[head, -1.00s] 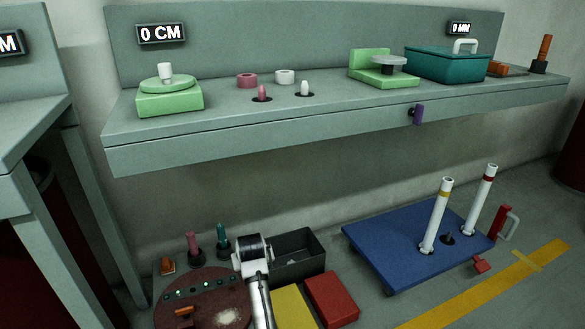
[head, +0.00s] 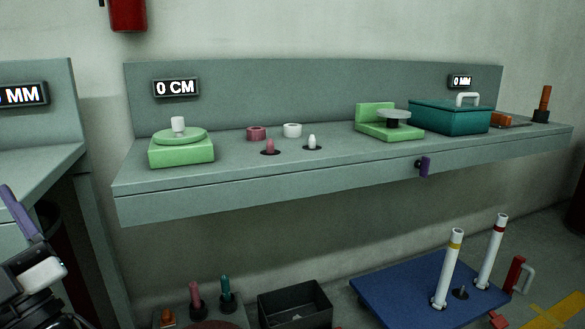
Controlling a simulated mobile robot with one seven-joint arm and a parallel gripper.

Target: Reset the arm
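My gripper (head: 30,262) shows at the lower left edge of the head view, with a dark body, a white part and one long purple finger pointing up and left. It is cut off by the picture's edge, and a second finger cannot be made out. Whether it is open or shut cannot be told. It appears in front of the left bench (head: 45,165), and no held thing shows.
A long grey-green bench (head: 230,198) carries a green scale (head: 182,152), pink and white rings, pegs, a green stand (head: 375,130) and a teal box (head: 450,118). Below are a black bin (head: 295,305) and a blue platform (head: 400,280) with two white posts. A red cylinder (head: 127,14) hangs above.

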